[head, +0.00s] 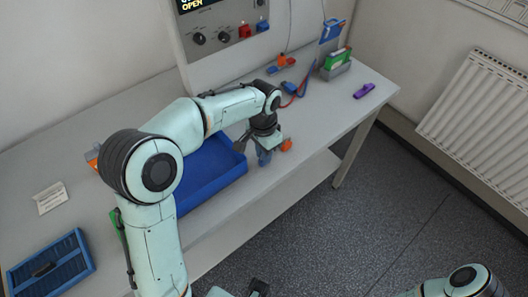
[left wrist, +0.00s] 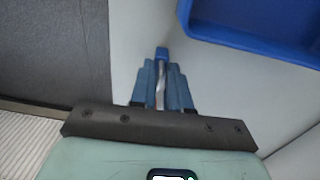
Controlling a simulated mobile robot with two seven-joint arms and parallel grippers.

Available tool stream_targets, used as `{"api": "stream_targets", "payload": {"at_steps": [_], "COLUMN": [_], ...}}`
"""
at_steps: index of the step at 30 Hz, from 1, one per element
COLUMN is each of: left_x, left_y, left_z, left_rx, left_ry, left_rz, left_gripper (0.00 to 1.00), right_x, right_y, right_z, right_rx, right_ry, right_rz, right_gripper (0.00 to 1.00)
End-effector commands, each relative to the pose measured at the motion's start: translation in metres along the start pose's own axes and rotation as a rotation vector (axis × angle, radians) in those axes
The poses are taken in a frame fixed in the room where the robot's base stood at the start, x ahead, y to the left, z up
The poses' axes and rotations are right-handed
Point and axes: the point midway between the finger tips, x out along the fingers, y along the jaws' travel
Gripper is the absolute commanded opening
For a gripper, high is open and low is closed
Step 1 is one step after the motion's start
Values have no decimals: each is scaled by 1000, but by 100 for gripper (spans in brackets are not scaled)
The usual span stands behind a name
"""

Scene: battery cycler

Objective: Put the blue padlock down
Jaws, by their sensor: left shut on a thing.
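My left gripper (head: 264,150) is over the front edge area of the bench, right of the blue tray, pointing down. It is shut on the blue padlock. In the left wrist view, the silver shackle (left wrist: 160,88) lies between the two blue-grey fingers, and the padlock's blue body (left wrist: 162,54) shows past the fingertips. In the head view the padlock is small and hard to separate from the fingers. I cannot tell whether it touches the bench. A dark and teal part of mine shows at the bottom edge; its jaws cannot be made out.
The blue tray (head: 232,172) stands left of the gripper. An orange object (head: 286,145) lies close on its right. A purple object (head: 364,90) and a holder with green and blue items (head: 336,64) are at the back right. Bare bench (head: 325,108) lies between.

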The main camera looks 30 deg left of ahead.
Motion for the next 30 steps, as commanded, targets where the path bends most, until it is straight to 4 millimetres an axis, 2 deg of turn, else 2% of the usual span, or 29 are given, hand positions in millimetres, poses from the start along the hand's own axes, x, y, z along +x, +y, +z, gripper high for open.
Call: {"api": "stream_targets", "payload": {"at_steps": [10,11,13,23,26,30], "left_x": [3,3,3,0,-9,-36], "left_y": [0,0,0,0,0,0], "left_z": [0,0,0,0,-1,-1], "left_rx": [0,0,0,0,0,-1], "left_ry": [0,0,0,1,4,7], "left_rz": [0,0,0,-1,-2,-2], "left_gripper": [0,20,42,42,42,42], "right_x": [2,2,1,0,-2,-7], "right_y": [1,1,0,0,-1,-3], "right_z": [0,0,0,0,0,-1], "right_rx": [0,0,0,0,0,-1], "right_ry": [-1,-1,-1,0,1,3], "right_rz": [0,0,0,0,0,-1], "right_gripper": [70,70,70,70,70,70]}}
